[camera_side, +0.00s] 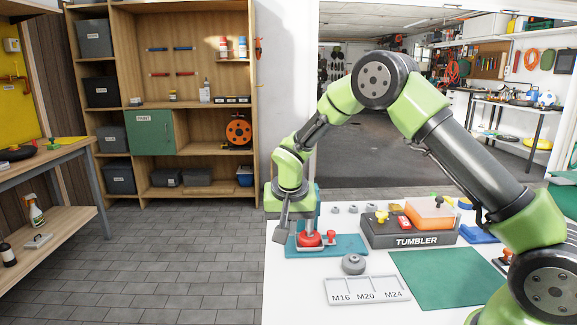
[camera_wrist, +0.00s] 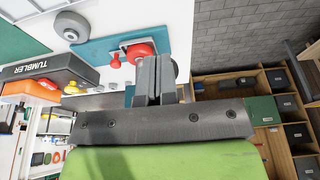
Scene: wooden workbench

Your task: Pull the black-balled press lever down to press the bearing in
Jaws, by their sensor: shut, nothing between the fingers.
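The press stands on a teal base (camera_side: 350,243) at the left of the white bench, with a teal upright partly behind my wrist. A red round part (camera_side: 309,239) sits low on it; it also shows in the wrist view (camera_wrist: 140,51). My gripper (camera_side: 283,234) points down at the left side of the press, close to the red part. In the wrist view its fingers (camera_wrist: 155,62) are together and empty. A dark grey round shape (camera_wrist: 175,68) shows just beyond them, partly hidden. I cannot tell whether it is the lever's black ball, or whether the fingers touch it.
A small red knob (camera_side: 331,234) stands beside the red part. A grey ring-like part (camera_side: 353,263) lies in front, behind the M16/M20/M24 tray (camera_side: 367,291). The grey TUMBLER box (camera_side: 412,237) stands to the right. A green mat (camera_side: 445,278) lies clear at the front right.

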